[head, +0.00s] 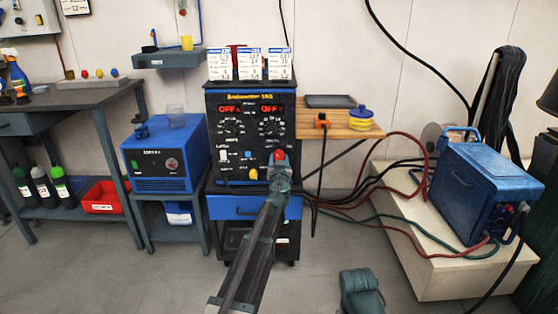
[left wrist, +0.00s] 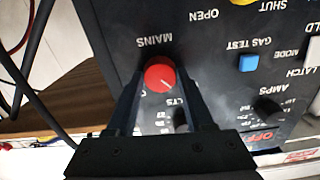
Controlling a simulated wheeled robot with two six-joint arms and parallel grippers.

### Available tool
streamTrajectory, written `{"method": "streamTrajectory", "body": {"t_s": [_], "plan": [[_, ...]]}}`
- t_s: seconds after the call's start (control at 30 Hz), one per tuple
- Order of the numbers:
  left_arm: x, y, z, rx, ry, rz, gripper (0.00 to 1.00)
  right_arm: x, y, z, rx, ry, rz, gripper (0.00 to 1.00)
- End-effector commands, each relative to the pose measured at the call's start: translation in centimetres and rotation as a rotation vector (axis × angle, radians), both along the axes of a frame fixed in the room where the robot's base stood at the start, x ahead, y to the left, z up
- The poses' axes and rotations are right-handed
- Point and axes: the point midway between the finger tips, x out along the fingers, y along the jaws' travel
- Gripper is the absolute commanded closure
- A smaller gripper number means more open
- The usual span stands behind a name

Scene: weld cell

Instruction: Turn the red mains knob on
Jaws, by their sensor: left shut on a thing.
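The red mains knob (head: 278,154) is at the lower right of the blue and black welder's front panel (head: 234,142). In the left wrist view the red knob (left wrist: 159,77) sits below the word MAINS, which appears upside down, with a pale pointer line on its face. My left gripper (head: 279,170) reaches the panel there, and its two fingers (left wrist: 160,88) are closed on the knob's sides. Both panel displays (head: 230,108) read OFF. My gripper hides part of the panel around the knob. My right gripper is not seen clearly; a dark teal arm part (head: 360,292) shows at the bottom.
A blue GAS TEST button (left wrist: 249,63) and other controls are close to the knob. A wooden shelf (head: 340,128) with an orange-handled tool juts out at the right. Cables run to a blue unit (head: 486,190) on a pale bench. The floor in front is clear.

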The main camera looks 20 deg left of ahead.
Motion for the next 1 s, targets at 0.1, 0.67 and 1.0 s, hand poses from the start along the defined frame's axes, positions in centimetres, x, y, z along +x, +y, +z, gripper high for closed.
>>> {"method": "streamTrajectory", "body": {"t_s": [0.1, 0.67, 1.0], "plan": [[-0.01, 0.00, 0.00, 0.075, 0.022, 0.000, 1.00, 0.00, 0.00, 0.00, 0.000, 0.000, 0.000, 0.50], [-0.02, -0.02, 0.00, 0.578, 0.166, 0.000, 1.00, 0.00, 0.00, 0.00, 0.000, 0.000, 0.000, 0.50], [-0.01, -0.03, 0.00, 0.888, 0.255, 0.000, 1.00, 0.00, 0.00, 0.00, 0.000, 0.000, 0.000, 0.50]]}}
